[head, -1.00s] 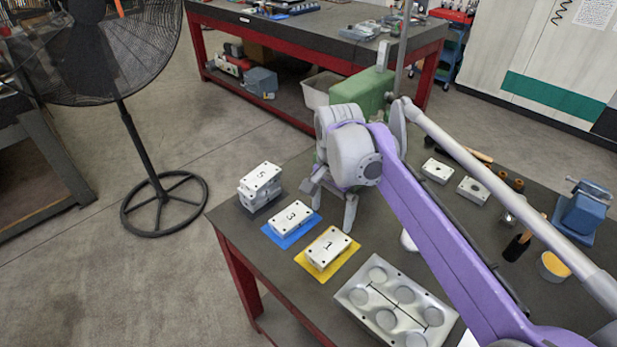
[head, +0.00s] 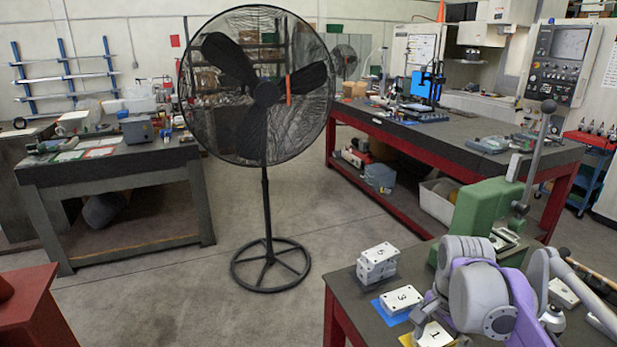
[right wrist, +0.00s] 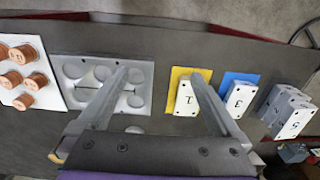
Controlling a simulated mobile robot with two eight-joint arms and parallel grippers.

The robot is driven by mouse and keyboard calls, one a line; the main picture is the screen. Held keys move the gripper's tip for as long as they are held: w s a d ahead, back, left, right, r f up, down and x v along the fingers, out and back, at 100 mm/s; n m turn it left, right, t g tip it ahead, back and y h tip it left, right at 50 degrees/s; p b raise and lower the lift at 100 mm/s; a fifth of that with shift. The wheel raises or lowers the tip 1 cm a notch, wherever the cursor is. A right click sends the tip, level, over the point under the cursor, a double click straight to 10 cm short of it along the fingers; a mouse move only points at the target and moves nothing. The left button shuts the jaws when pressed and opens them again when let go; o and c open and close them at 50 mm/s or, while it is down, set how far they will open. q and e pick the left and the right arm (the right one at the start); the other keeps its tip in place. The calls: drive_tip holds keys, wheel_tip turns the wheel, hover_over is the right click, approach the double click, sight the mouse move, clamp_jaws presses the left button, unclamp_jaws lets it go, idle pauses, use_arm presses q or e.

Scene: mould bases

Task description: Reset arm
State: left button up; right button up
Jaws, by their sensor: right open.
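My right gripper (head: 428,312) is at the lower right of the head view, over the dark bench. In the right wrist view its two fingers (right wrist: 160,72) are spread wide with nothing between them. Plate 1 (head: 434,337) on a yellow mat and plate 3 (head: 402,297) on a blue mat lie beside it. Plate 5 (head: 378,253) sits on top of a stack. In the right wrist view, plate 1 (right wrist: 186,98), plate 3 (right wrist: 239,101) and plate 5 (right wrist: 296,122) line up to the right. My left gripper is in neither view.
A metal plate with round pockets (right wrist: 147,73) and a white board with copper pegs (right wrist: 53,88) lie left in the right wrist view. A green press (head: 485,215) stands behind my right arm. A fan (head: 265,95) stands on open floor beyond the bench (head: 345,285).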

drive_tip(key=s+a+f+n+t, duration=0.2)
drive_tip(key=s+a+f+n, duration=0.1)
drive_tip(key=s+f+n, duration=0.3)
drive_tip(key=s+a+f+n+t, duration=0.3)
drive_tip(key=s+a+f+n, duration=0.1)
drive_tip(key=s+f+n, duration=0.3)
drive_tip(key=s, duration=0.2)
drive_tip(key=shift+s+f+n, duration=0.15)
drive_tip(key=shift+s+n, duration=0.15)
drive_tip(key=shift+s, duration=0.1)
